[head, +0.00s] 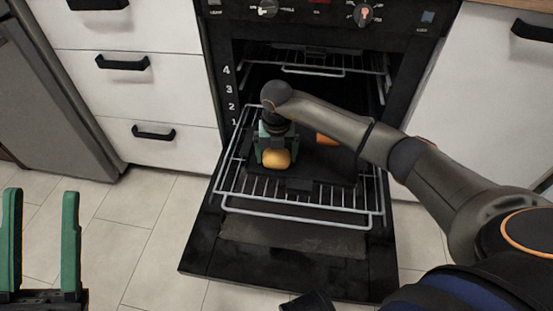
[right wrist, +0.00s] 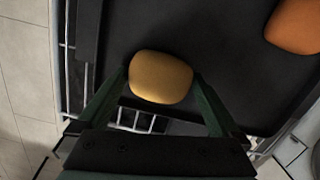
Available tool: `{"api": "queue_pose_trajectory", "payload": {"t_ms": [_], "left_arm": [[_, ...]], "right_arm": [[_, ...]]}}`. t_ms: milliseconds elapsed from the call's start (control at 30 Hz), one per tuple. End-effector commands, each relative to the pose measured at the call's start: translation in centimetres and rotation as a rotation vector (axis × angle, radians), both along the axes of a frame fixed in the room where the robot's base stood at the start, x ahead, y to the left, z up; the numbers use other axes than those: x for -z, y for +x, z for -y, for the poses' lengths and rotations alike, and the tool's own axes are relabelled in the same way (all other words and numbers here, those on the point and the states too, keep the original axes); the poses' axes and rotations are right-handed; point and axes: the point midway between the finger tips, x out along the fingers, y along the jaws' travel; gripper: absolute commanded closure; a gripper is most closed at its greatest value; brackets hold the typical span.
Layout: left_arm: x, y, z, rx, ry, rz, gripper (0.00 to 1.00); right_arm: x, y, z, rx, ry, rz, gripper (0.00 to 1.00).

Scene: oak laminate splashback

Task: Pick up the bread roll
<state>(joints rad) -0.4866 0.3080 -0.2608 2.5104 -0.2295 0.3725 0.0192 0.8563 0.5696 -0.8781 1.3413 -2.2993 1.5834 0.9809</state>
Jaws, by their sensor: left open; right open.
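A golden bread roll (head: 276,158) lies on a dark baking tray (head: 325,168) on the pulled-out oven rack. My right gripper (head: 275,155) is over the tray with its green fingers on either side of the roll. In the right wrist view the roll (right wrist: 161,77) sits between the tips of the open right gripper (right wrist: 160,80); I cannot tell whether the fingers touch it. My left gripper (head: 41,210) is open and empty over the floor at the lower left.
An orange-brown item (head: 326,139) lies further back on the tray, partly hidden by my right arm; it also shows in the right wrist view (right wrist: 296,25). The wire rack (head: 262,196) extends over the open oven door (head: 230,268). White drawers (head: 150,88) stand at left.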

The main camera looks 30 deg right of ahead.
Motion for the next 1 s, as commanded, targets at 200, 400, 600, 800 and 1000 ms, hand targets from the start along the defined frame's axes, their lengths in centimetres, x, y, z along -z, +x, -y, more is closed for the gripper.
{"api": "queue_pose_trajectory", "payload": {"t_ms": [200,400,600,800,1000], "left_arm": [[-0.1,0.0,0.0,0.000,-0.006,-0.001,0.50],[-0.1,0.0,0.0,-0.001,-0.007,0.000,0.50],[-0.1,0.0,0.0,0.000,-0.008,0.001,0.50],[-0.1,0.0,0.0,0.000,-0.007,0.001,0.50],[-0.6,0.0,-0.1,0.001,-0.006,0.001,0.50]], "right_arm": [[-0.1,0.0,0.0,0.000,0.000,0.000,0.19],[-0.1,0.0,0.0,0.000,0.000,0.000,0.42],[-0.1,0.0,0.0,0.000,0.001,0.000,0.62],[-0.2,0.0,0.0,0.000,0.000,0.001,0.62],[-1.3,0.1,0.0,0.000,0.001,0.003,0.62]]}}
